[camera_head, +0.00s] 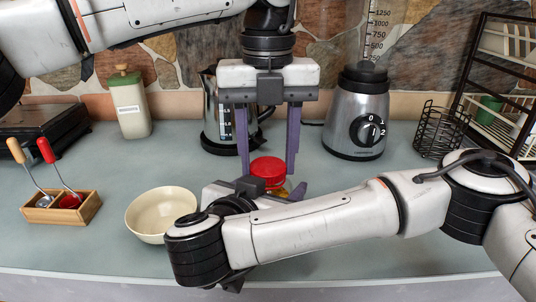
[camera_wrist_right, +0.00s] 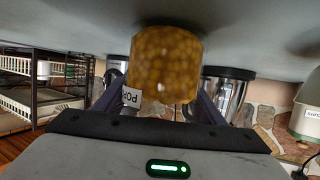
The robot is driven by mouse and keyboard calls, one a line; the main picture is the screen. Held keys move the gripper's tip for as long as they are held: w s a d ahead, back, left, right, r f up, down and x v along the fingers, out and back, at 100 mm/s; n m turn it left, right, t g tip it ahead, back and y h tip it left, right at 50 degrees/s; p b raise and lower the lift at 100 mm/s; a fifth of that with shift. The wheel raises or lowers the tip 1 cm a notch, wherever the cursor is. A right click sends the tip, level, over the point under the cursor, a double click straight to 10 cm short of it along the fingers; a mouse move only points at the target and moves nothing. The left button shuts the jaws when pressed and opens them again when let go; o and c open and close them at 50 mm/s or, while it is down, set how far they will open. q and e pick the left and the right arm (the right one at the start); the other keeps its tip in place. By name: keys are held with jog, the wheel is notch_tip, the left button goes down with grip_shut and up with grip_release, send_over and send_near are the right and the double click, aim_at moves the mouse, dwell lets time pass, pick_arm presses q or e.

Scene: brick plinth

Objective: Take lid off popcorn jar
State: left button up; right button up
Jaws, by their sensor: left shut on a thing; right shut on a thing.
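The popcorn jar (camera_wrist_right: 166,62) is full of yellow kernels. The wrist view is upside down, and part of its label shows at the jar's side. In the head view only a sliver of the jar shows under the red lid (camera_head: 268,169). My left gripper (camera_head: 268,174) points straight down, shut on the red lid with a finger on either side. My right gripper (camera_head: 275,189) comes in low from the front and is shut on the jar; its arm hides most of the jar. I cannot tell whether the lid is seated or lifted slightly.
A cream bowl (camera_head: 160,215) stands left of the jar, beside my right wrist. A kettle (camera_head: 219,125) and a blender (camera_head: 357,120) stand behind. The counter at left centre is clear.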

aim_at(268, 166)
pick_arm(q)
jog(key=shift+r, duration=0.15)
jog(key=shift+r, duration=1)
jog(key=shift+r, duration=2)
pick_arm(e)
jog(key=o, duration=2.2)
jog(key=shift+c, duration=0.2)
